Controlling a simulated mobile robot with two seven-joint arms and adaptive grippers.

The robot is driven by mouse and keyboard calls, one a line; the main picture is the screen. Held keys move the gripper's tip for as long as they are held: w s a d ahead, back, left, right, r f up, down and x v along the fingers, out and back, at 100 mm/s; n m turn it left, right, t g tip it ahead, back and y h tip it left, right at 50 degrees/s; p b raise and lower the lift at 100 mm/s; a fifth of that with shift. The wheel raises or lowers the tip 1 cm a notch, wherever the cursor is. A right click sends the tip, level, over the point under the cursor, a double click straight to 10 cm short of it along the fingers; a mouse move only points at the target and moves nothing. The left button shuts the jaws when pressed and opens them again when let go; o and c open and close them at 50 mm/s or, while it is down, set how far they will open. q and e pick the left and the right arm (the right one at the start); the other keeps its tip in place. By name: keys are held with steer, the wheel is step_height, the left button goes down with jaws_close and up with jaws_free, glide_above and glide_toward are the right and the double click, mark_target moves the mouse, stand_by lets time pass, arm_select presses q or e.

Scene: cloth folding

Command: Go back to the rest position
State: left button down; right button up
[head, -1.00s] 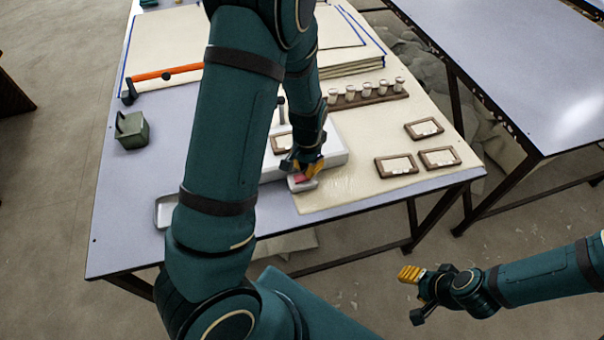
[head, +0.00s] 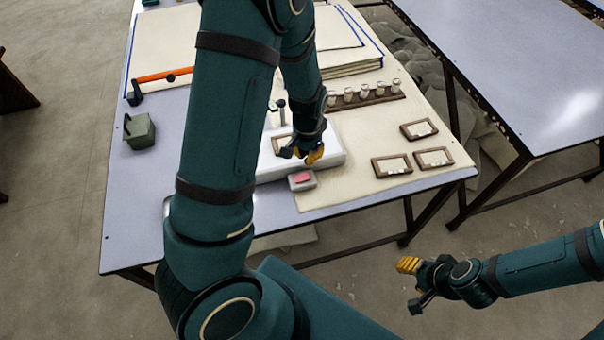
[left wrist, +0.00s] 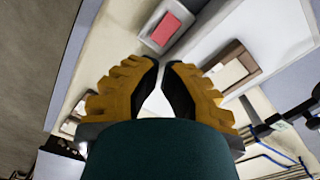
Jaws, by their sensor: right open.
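My left gripper (head: 314,154) is over the white slab (head: 330,162) on the table, close to a small grey tray (head: 292,185) holding a pink block (head: 302,179). In the left wrist view, the yellow fingers of this gripper (left wrist: 163,72) have a narrow gap between their tips and nothing in it. The pink block (left wrist: 166,29) in its tray shows beyond the fingertips, apart from them. My right gripper (head: 408,285) is open and empty, in front of the table at the lower right. My left arm hides part of the table.
The table (head: 150,200) carries wooden frames (head: 391,166) at right, a rack of small jars (head: 372,95), a green-grey box (head: 138,131) and an orange-handled tool (head: 165,74). A second table (head: 500,60) stands at right. Floor (head: 500,225) is open near my right gripper.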

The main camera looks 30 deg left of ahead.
stand_by(0.3)
arm_select(q)
steer(key=shift+n+h, duration=0.7)
steer(key=shift+h, duration=0.1)
steer(key=s+d+f, duration=0.1)
steer(key=d+f, duration=0.1)
steer(key=s+d+f, duration=0.2)
steer(key=d, duration=0.1)
steer(key=s+d+f, duration=0.1)
steer(key=d+f, duration=0.2)
steer(key=shift+s, duration=0.3)
steer(key=s+d+f+n+t+h, duration=0.1)
steer(key=s+d+f+n+h, duration=0.1)
steer(key=s+d, duration=0.3)
steer(key=d, duration=0.4)
steer(key=shift+s+d+n+t, duration=0.3)
steer(key=w+a+r+m+y+p, duration=0.1)
steer(key=w+a+r+m, duration=0.3)
steer(key=a+r, duration=0.3)
steer(key=w+a+r+m+y, duration=0.1)
steer(key=w+a+r+m, duration=0.4)
steer(key=a, duration=0.5)
step_height(320, 180, up, 2)
steer(key=shift+a+r+m+y+p, duration=0.3)
steer(key=shift+m+p, duration=0.1)
steer(key=shift+m, duration=0.1)
